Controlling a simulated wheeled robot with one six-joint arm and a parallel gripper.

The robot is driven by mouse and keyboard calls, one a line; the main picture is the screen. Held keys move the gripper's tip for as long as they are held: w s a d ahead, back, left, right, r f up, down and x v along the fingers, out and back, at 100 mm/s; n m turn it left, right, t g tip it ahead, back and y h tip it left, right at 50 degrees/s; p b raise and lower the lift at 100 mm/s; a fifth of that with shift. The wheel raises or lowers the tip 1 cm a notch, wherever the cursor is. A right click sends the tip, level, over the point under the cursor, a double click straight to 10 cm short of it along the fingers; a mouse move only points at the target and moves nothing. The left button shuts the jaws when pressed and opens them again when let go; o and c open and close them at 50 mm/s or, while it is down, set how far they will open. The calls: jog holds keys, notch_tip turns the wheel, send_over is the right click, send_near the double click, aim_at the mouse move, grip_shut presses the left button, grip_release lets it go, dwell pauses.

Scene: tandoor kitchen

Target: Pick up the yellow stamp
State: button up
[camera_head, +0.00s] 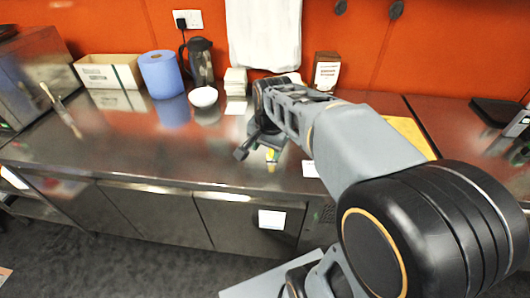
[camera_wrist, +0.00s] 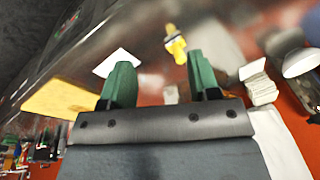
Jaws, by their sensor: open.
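A white bowl (camera_head: 203,97), blue paper roll (camera_head: 161,74), dark jug (camera_head: 200,61) and cream box (camera_head: 108,71) stand along the back. A yellow board (camera_head: 410,134) lies right. The counter's left-middle is clear.

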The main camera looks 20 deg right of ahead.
jog(key=w+d+m+g, duration=0.1)
jog(key=w+d+m, duration=0.2)
jog(key=w+m, duration=0.3)
jog(key=m+g, duration=0.1)
jog(key=m, duration=0.7)
send_over(272, 153)
jog(key=shift+m, duration=0.4)
jog(key=f, duration=0.2)
jog(key=w+f, duration=0.1)
jog(key=f, duration=0.5)
jog(key=shift+w+d+f, duration=0.15)
jog(key=shift+w+d, duration=0.1)
jog(key=shift+d, duration=0.1)
jog(key=shift+s+a+f+p, duration=0.1)
jog(key=shift+f+p, duration=0.25)
jog(key=shift+f, duration=1.35)
jog(key=shift+s+f+p, duration=0.1)
jog(key=shift+f+p, duration=0.2)
jog(key=shift+f, duration=1.35)
jog(key=c, duration=1)
jog(key=shift+r, duration=0.1)
